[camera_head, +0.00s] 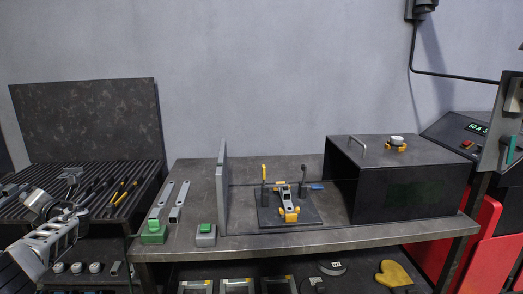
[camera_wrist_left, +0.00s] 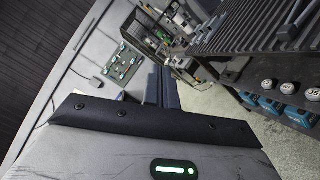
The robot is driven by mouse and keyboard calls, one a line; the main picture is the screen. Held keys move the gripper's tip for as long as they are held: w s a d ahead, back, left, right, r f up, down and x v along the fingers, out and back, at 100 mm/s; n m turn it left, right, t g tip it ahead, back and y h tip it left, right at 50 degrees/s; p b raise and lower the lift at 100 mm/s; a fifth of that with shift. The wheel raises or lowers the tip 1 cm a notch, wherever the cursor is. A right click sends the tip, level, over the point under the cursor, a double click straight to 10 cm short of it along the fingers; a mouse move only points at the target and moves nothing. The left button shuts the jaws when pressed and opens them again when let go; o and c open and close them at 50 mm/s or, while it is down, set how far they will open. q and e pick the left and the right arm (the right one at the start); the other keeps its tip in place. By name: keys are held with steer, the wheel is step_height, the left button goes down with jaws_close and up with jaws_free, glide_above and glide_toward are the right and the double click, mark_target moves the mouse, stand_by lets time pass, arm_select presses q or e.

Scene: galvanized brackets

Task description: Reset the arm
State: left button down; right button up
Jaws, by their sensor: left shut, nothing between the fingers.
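My left gripper shows in the left wrist view (camera_wrist_left: 162,88), its grey fingers together with nothing between them. In the head view my left arm comes in at the lower left, beside the ribbed rack (camera_head: 139,183). The gripper is well apart from the workbench fixture (camera_head: 270,215). A grey and yellow piece (camera_head: 287,205) sits on the dark fixture plate. My right gripper is not in view.
The workbench (camera_head: 310,242) carries an upright grey plate (camera_head: 222,190) and a dark open-sided box (camera_head: 410,190). Boxes with green tops (camera_head: 206,234) stand at its front left. Tools with yellow handles (camera_head: 121,190) lie on the rack. A red cabinet (camera_head: 482,225) stands at the right.

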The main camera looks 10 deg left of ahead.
arm_select(q)
steer(key=s+d+f+n+t+h, duration=0.1)
steer(key=s+d+f+n+h, duration=0.2)
steer(key=d+f, duration=0.5)
steer(key=s+d+f+n+t+h, duration=0.15)
steer(key=d+f+h, duration=0.3)
steer(key=f, duration=0.75)
steer(key=s+d+f+n+t+h, duration=0.1)
steer(key=s+d+f+n+h, duration=0.4)
steer(key=f, duration=0.6)
steer(key=s+d+f+n+h, duration=0.2)
steer(key=s+d+f+n, duration=0.3)
steer(key=d, duration=0.5)
steer(key=s+d+r+n+h, duration=0.3)
steer(key=s+d+n, duration=0.3)
steer(key=s, duration=0.2)
steer(key=s+d+r+n+h, duration=0.3)
steer(key=s+d+n, duration=0.3)
steer(key=s, duration=0.2)
steer(key=d+n+t, duration=0.1)
steer(key=d+n, duration=0.4)
steer(key=d, duration=0.6)
steer(key=shift+w+r+t, duration=0.35)
steer(key=shift+w, duration=0.05)
